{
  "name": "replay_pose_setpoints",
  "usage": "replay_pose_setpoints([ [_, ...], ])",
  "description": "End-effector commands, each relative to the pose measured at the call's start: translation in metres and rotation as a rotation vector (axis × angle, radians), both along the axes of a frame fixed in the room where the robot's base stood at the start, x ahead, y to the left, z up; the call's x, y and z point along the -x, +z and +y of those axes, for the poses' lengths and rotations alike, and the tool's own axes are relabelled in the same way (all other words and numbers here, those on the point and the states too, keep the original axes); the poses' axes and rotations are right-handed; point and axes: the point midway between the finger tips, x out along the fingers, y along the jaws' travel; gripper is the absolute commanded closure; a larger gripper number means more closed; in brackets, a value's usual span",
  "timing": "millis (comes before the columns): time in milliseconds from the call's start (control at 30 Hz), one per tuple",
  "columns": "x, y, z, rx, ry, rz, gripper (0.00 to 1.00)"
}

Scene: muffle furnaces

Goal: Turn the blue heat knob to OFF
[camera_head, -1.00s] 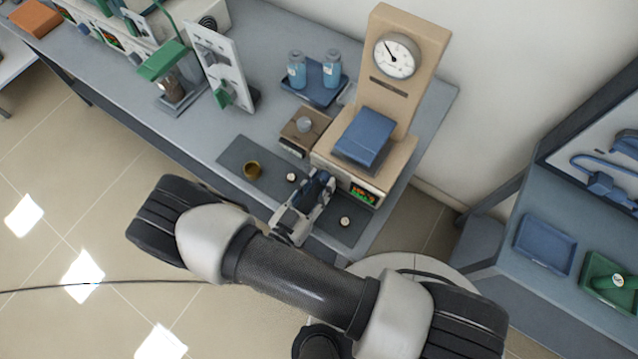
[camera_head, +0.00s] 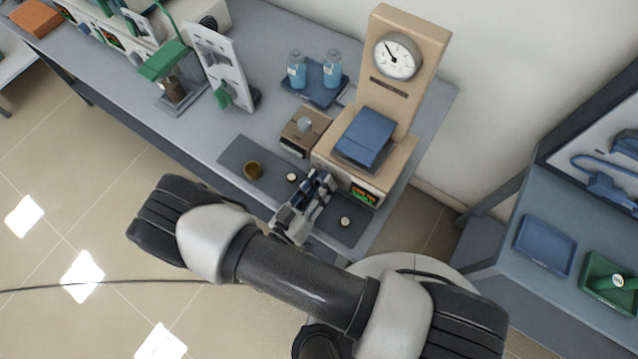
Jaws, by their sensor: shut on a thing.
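My gripper (camera_head: 326,178) is at the front face of the beige apparatus (camera_head: 397,150), left of its small lit display (camera_head: 363,194). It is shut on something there. The blue heat knob itself is not clearly visible: the fingers cover that part of the front, and what they hold fits its place. The knob's pointer and the OFF mark cannot be read. The apparatus has a blue block (camera_head: 365,137) on top and a round white dial (camera_head: 397,56) on its column.
A small brown box with a grey knob (camera_head: 305,125) stands just left of the apparatus. A blue tray (camera_head: 316,96) with two bottles stands behind.

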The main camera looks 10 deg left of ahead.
Motion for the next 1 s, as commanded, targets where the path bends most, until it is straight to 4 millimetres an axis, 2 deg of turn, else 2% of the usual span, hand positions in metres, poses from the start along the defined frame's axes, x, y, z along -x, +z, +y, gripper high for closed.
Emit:
replay_pose_setpoints([
  [133,0.0,-0.001,0.0,0.0,0.0,0.001,0.93],
  [167,0.0,-0.001,0.0,0.0,0.0,0.001,0.67],
  [433,0.0,0.0,0.0,-0.001,0.0,0.0,0.49],
  [767,0.001,0.0,0.001,-0.001,0.001,0.0,0.49],
  [867,0.009,0.0,0.005,-0.002,0.004,-0.001,0.49],
  [1000,0.031,0.0,0.015,-0.003,0.008,-0.002,0.49],
])
